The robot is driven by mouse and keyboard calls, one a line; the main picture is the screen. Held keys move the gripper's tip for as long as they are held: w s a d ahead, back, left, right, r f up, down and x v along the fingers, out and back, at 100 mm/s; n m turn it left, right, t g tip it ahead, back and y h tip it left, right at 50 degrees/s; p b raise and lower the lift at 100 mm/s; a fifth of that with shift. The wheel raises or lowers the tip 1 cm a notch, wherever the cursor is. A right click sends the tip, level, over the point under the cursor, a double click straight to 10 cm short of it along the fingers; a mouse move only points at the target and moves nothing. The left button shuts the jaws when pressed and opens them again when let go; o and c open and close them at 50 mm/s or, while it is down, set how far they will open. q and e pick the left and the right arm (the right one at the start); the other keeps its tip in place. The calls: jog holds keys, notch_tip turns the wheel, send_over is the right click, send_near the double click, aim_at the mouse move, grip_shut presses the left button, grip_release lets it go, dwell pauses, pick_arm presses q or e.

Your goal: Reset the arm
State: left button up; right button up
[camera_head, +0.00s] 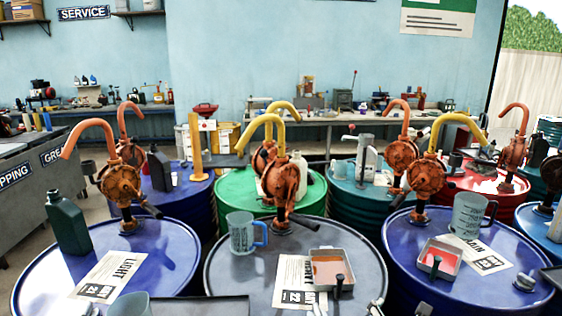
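Neither of my grippers can be made out in the head view. Blue drums stand at the front left (178,262) and front right (487,292), with a grey-topped drum (232,279) between them. Each carries a rusty orange hand pump: left (122,183), middle (281,181) and right (426,177). The left spout is orange; the middle and right ones are yellow. A clear measuring cup with a blue handle (241,233) stands on the middle drum, and a grey mug (467,214) on the right one. A dark green bottle (67,225) stands on the left drum.
Square trays with reddish contents sit on the middle (330,270) and right (440,258) drums, beside printed sheets. More drums stand behind, including a green one (233,188) and a red one (478,179). A grey cabinet (42,190) stands left; workbenches line the wall.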

jog(key=s+a+f+m+g+y, duration=0.2)
jog(key=s+a+f+m+y, duration=0.1)
jog(key=s+a+f+m, duration=0.3)
jog(key=s+a+f+m+g+y, duration=0.25)
jog(key=s+a+m, duration=0.3)
jog(key=s, duration=0.35)
jog(key=s+d+f+m+g+y, duration=0.1)
jog(key=s+f+m, duration=0.1)
jog(key=s+m, duration=0.45)
jog(key=s+d+f+m+g+y, duration=0.1)
jog(key=s+f+m, duration=0.1)
jog(key=s+m, duration=0.45)
jog(key=s+f+n+g, duration=0.1)
jog(key=s+f, duration=0.2)
jog(key=f, duration=2.2)
pick_arm(q)
jog(key=shift+s+a, duration=0.1)
jog(key=shift+s, duration=0.3)
pick_arm(e)
jog(key=s+d+f, duration=0.1)
jog(key=s+f, duration=0.7)
jog(key=s, duration=0.1)
jog(key=s+d+f+g, duration=0.1)
jog(key=s+d+f, duration=0.1)
jog(key=s+f, duration=0.6)
jog(key=shift+s+d+f, duration=0.25)
jog(key=shift+s+f, duration=0.1)
jog(key=shift+f, duration=0.2)
jog(key=shift+n+g+h, duration=0.25)
